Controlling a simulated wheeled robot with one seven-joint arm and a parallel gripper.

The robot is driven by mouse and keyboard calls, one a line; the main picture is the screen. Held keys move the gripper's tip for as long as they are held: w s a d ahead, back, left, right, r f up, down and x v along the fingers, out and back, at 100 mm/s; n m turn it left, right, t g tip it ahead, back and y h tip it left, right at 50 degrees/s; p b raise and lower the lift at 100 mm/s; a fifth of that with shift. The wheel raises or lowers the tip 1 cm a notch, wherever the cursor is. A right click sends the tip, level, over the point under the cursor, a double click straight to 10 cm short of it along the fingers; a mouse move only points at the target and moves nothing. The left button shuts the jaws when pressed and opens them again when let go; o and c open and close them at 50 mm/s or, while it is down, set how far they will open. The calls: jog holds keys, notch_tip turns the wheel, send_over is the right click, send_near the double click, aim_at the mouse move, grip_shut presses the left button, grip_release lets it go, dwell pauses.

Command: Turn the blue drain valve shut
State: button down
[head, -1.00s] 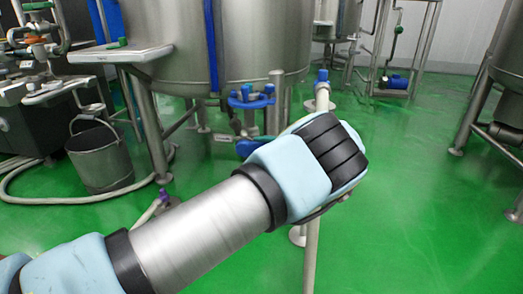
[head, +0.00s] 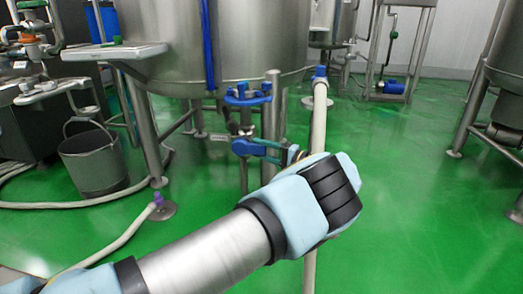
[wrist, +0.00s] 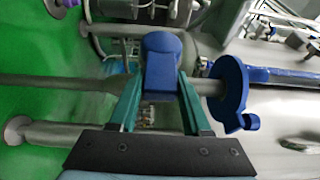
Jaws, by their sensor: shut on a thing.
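The blue drain valve handle (head: 246,147) sits low on the pipework in front of the big steel tank in the head view. My gripper (wrist: 159,78) has its two teal fingers on either side of the blue handle (wrist: 160,58) in the wrist view and is shut on it. In the head view the teal fingers (head: 270,146) reach left to the handle from my pale blue wrist, which is below and to the right. The valve body behind the handle is mostly hidden.
A blue clamp-like fitting (head: 248,99) is just above the valve. A pale upright hose (head: 319,125) with a blue top stands close to my wrist. A steel bucket (head: 92,162) is at left. Green floor is open at right.

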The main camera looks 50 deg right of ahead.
jog(key=shift+c, duration=1.8)
grip_release()
jog(key=shift+f, duration=0.1)
jog(key=s+d+p, duration=0.1)
jog(key=s+d, duration=0.1)
jog(key=s, duration=0.8)
jog(key=shift+s, duration=0.3)
